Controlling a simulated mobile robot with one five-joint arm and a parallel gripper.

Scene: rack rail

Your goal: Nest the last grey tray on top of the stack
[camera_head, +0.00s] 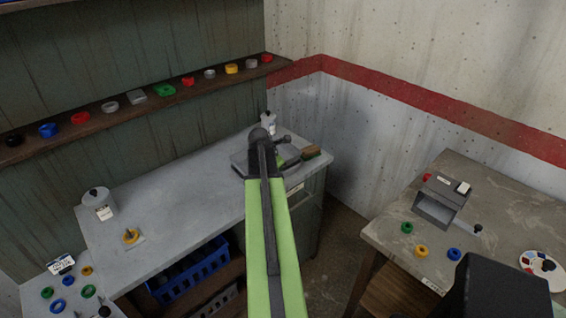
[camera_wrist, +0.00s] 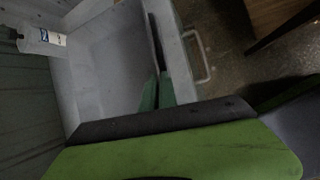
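A flat grey shape that looks like a tray (camera_head: 239,163) shows at the right end of the grey bench, partly hidden by my arm. In the wrist view a broad, pale grey, shallow tray-like surface (camera_wrist: 110,65) with a raised edge fills the upper left. I cannot tell whether it is one tray or a stack. My gripper (camera_head: 287,155) is over the right end of the bench, mostly hidden behind my green arm.
A white bottle (camera_head: 268,122) stands at the back of the bench, also in the wrist view (camera_wrist: 42,40). A wall shelf (camera_head: 60,136) holds several small items. A second table (camera_head: 490,215) is at the right, past a floor gap.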

